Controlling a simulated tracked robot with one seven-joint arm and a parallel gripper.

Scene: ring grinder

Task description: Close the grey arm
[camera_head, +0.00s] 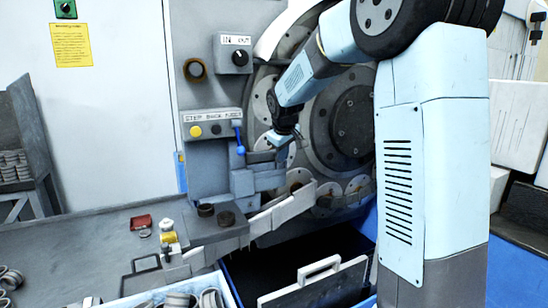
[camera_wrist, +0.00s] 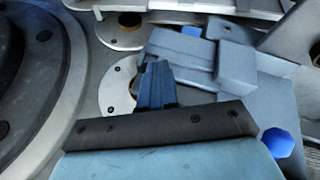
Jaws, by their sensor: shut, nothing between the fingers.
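A blue-grey stepped block assembly (camera_head: 266,180), which looks like the grey arm, extends from the control post toward the grinding wheel in the head view. It also shows as grey blocks (camera_wrist: 235,68) at the right of centre in the wrist view. My gripper (camera_head: 281,149) points down just above and beside this assembly, close to the wheel face. In the wrist view its blue fingers (camera_wrist: 156,84) are together and empty, next to the left end of the blocks. I cannot tell whether they touch. The fingers hide part of the round plate behind them.
The large wheel (camera_head: 352,122) with round discs stands behind my gripper. A blue-knobbed lever (camera_head: 240,149) stands left of it. A light grey bar (camera_head: 285,210) runs below. Rings lie in a bin (camera_head: 222,282) at front; a dark blue-edged pit (camera_head: 262,268) lies beside it.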

